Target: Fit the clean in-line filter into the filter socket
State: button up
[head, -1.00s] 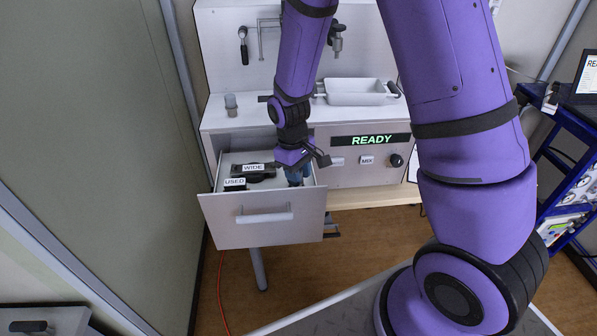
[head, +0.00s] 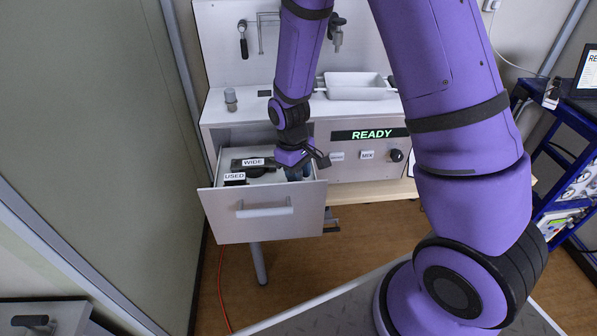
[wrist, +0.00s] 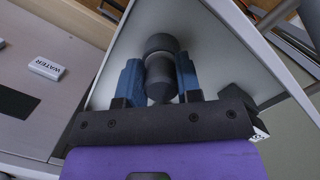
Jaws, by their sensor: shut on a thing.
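A dark grey stepped cylinder, which looks like the in-line filter (wrist: 160,62), is between the blue fingers of my gripper (wrist: 158,78) in the wrist view. My gripper is shut on it. In the head view my gripper (head: 298,172) reaches down into the right part of the open drawer (head: 262,226), and the filter is hidden there behind the fingers. A small grey upright cylinder (head: 231,100) stands on the left of the analyser's top. I cannot tell whether it is the filter socket.
Dark pieces labelled WIDE (head: 254,162) and USED (head: 235,178) lie in the drawer left of my gripper. A white tray (head: 355,87) sits on the analyser top. The front panel display (head: 371,134) reads READY. A blue cart (head: 560,130) stands at the right.

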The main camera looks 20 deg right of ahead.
jog(key=shift+f, duration=0.1)
jog(key=o, duration=1.1)
jog(key=r, duration=0.3)
jog(key=w+r, duration=0.1)
jog(key=r, duration=0.6)
jog(key=shift+w+a+r, duration=0.25)
jog(key=shift+a+r, duration=0.05)
jog(key=shift+a, duration=0.1)
jog(key=s+d+r+m+t, duration=0.15)
jog(key=s+r, duration=0.25)
jog(key=r, duration=0.4)
jog(key=s+d+r+m+t, duration=0.1)
jog(key=s+d+r+t, duration=0.2)
jog(key=r, duration=0.5)
jog(key=s+d+r+m, duration=0.1)
jog(key=s+r, duration=0.1)
jog(key=s, duration=0.3)
jog(key=s+d+r+m+t, duration=0.1)
jog(key=s+r, duration=0.2)
jog(key=s, duration=0.2)
jog(key=s+d+r+m+t, duration=0.1)
jog(key=s+r, duration=0.2)
jog(key=s, duration=0.2)
jog(key=shift+t+y, duration=0.25)
jog(key=shift+y, duration=0.15)
